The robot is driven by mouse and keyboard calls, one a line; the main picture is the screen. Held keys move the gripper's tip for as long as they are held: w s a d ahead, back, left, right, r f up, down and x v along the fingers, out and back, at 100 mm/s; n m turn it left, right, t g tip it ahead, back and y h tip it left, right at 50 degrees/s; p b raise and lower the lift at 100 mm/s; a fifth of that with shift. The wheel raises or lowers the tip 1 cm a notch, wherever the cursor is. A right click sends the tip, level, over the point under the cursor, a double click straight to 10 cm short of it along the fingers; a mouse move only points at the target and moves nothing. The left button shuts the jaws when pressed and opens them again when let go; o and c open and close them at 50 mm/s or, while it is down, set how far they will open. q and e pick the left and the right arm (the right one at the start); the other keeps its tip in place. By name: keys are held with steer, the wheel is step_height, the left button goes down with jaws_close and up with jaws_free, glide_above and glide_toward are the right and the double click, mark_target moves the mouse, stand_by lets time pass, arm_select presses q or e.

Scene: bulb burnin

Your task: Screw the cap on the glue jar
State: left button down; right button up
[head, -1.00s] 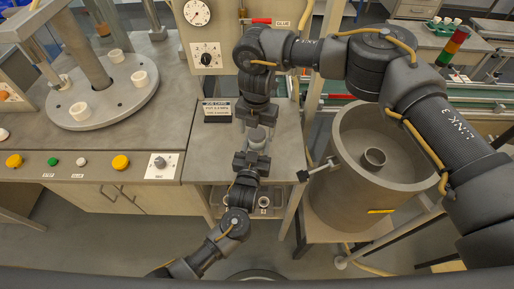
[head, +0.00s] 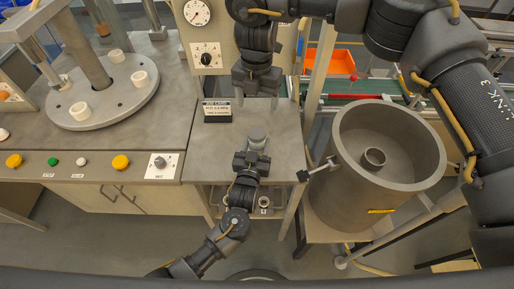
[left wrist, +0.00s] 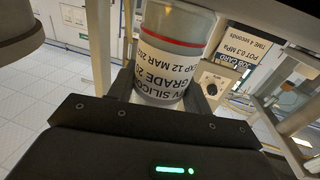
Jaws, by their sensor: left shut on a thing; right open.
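The glue jar (head: 257,141) stands upright in my left gripper (head: 254,156), near the front of the grey bench. Its top shows as a small grey disc in the head view; I cannot tell a separate cap or how it sits. In the left wrist view the jar (left wrist: 172,55) appears upside down, with a white label and a red band, between the fingers of my left gripper (left wrist: 160,88). Its top end is partly hidden by the gripper body. My right gripper (head: 257,88) is open and empty, apart from the jar, farther back and above the bench.
A job card (head: 217,111) stands at the bench's left. A large grey pot (head: 345,185) with a clamp handle (head: 318,168) stands close on the right. A gauge panel (head: 207,55) rises behind. The bench (head: 285,140) is clear right of the jar.

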steer(key=shift+r, duration=0.3)
arm_select(q)
steer(key=c, duration=0.6)
jaws_free()
steer(key=shift+o, duration=0.2)
steer(key=shift+s, duration=0.2)
steer(key=s+a+b, duration=0.2)
steer(key=s, duration=0.8)
arm_select(e)
step_height(320, 180, down, 2)
steer(key=shift+f, duration=0.15)
